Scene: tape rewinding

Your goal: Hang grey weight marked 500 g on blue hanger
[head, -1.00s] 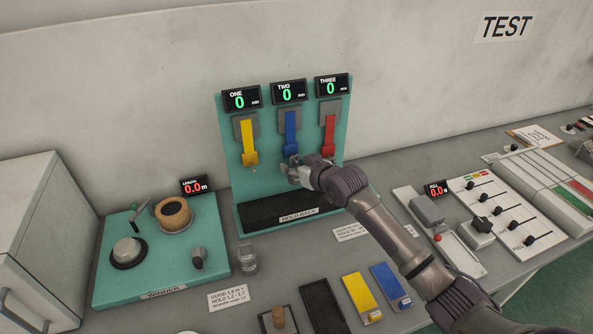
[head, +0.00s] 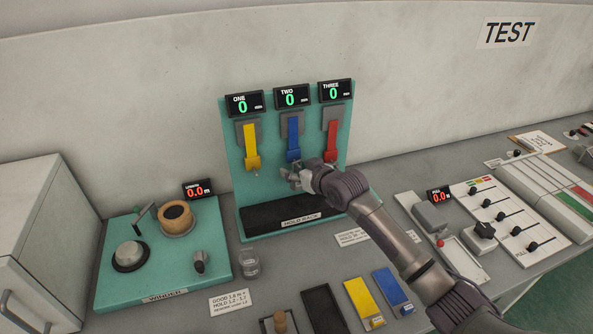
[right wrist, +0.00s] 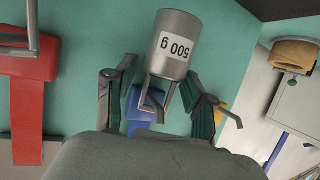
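The grey weight marked 500 g (right wrist: 174,50) shows upside down in the right wrist view, its wire loop overlapping the end of the blue hanger (right wrist: 143,108). I cannot tell whether the loop is hooked on. My right gripper (right wrist: 160,100) is open, with one finger on each side of the loop and gaps visible. In the head view the blue hanger (head: 293,138) hangs under the TWO display, and my right gripper (head: 297,179) is just below it. The weight is not clear there. My left gripper is out of view.
The yellow hanger (head: 251,148) and red hanger (head: 332,138) flank the blue one on the teal board. All three displays read 0. A black hold rack (head: 270,217) lies below. The winder (head: 113,284) stands left; small trays and sliders fill the bench front and right.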

